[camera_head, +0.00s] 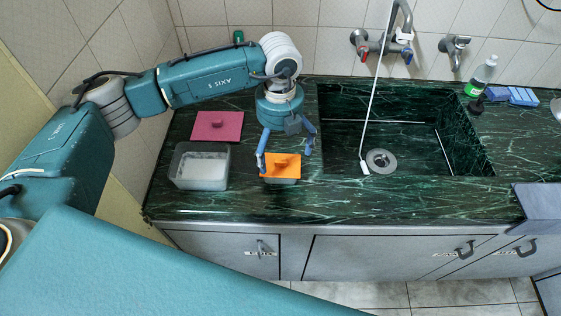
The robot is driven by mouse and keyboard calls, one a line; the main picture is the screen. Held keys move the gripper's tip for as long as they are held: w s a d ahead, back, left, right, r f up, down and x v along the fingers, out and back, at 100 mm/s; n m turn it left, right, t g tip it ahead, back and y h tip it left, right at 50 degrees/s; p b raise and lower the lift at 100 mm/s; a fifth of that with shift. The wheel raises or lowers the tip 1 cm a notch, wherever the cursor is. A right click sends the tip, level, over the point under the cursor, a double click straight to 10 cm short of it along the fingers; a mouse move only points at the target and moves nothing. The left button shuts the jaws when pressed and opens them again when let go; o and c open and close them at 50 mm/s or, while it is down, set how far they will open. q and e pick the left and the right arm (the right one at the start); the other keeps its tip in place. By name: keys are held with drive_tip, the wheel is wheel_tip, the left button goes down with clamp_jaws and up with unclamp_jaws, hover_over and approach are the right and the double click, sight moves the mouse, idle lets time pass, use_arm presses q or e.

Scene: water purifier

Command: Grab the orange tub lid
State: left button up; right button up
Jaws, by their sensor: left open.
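The orange tub lid (289,159) is a small square with a raised knob in its middle. It sits on a small pale tub (283,181) on the green marble counter, left of the sink. My left gripper (285,158) points down over the lid with its fingers spread. One finger is at the lid's left edge and the other is off its right side, a little farther back. I cannot tell whether either finger touches the lid. My right gripper is not in view.
A grey open tub (186,174) with white contents stands to the left, with a pink lid (217,126) behind it. The sink (410,150) opens to the right, with a white hose hanging in it. A soap bottle (483,75) and blue sponges (515,96) stand at far right.

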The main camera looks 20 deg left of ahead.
sight(280, 159)
use_arm(q)
wheel_tip(280, 159, down, 4)
drive_tip(key=shift+s+d+p, duration=0.1)
drive_tip(key=shift+d+p, duration=0.05)
drive_tip(key=shift+p, duration=0.45)
drive_tip(key=shift+s, duration=0.1)
drive_tip(key=c, duration=1.2)
